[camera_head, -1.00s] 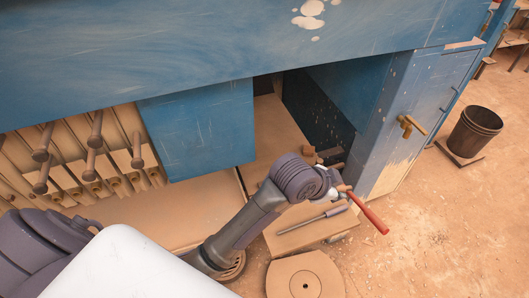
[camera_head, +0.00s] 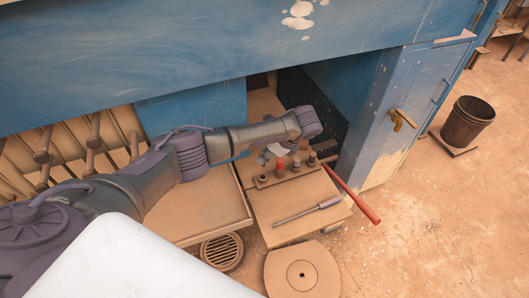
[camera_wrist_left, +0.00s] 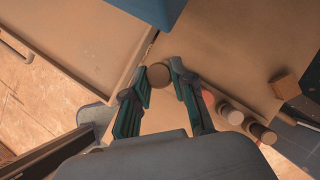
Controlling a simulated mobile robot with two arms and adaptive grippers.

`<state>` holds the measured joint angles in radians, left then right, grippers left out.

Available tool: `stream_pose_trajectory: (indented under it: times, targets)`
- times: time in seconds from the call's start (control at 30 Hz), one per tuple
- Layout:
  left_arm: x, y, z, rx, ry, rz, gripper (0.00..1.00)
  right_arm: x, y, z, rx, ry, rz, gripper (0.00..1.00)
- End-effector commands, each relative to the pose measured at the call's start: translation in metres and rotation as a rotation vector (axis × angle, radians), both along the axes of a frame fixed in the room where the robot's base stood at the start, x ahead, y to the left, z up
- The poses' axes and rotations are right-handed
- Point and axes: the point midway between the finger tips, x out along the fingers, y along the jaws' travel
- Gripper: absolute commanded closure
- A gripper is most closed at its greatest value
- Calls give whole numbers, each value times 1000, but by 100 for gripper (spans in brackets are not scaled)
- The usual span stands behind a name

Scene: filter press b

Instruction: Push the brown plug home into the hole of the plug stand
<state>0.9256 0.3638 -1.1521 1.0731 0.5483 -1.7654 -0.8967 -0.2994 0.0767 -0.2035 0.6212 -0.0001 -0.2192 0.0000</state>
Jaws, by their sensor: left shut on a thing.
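My left gripper (camera_head: 268,154) is over the back left of the plug stand in the head view, small and partly hidden by my wrist. In the left wrist view its fingers (camera_wrist_left: 161,88) are closed around a round brown plug (camera_wrist_left: 158,76), seen end-on between the tips. The plug stand (camera_head: 290,176) is a low wooden bar on the bench with several plugs in a row, one of them red (camera_head: 279,167). A dark round spot shows at its left end; I cannot tell how the held plug lines up with it. My right gripper is not in view.
A screwdriver-like tool (camera_head: 308,210) lies on the bench (camera_head: 275,236) in front of the stand. A red-handled lever (camera_head: 352,196) sticks out at the right. A small wooden block (camera_wrist_left: 285,85) lies near the plugs. The blue machine housing (camera_head: 200,55) overhangs the back.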

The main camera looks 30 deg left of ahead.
Motion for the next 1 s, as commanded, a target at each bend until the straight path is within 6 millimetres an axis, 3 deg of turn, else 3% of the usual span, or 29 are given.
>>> stream_pose_trajectory:
  times: [0.43, 0.67, 1.0]
  targets:
    - [0, 3, 2, 4, 1, 4, 100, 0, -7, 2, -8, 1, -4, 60]
    - [0, 3, 8, 6, 0, 4, 100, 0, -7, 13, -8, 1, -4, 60]
    - [0, 3, -30, 5, 2, 5, 100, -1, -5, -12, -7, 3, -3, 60]
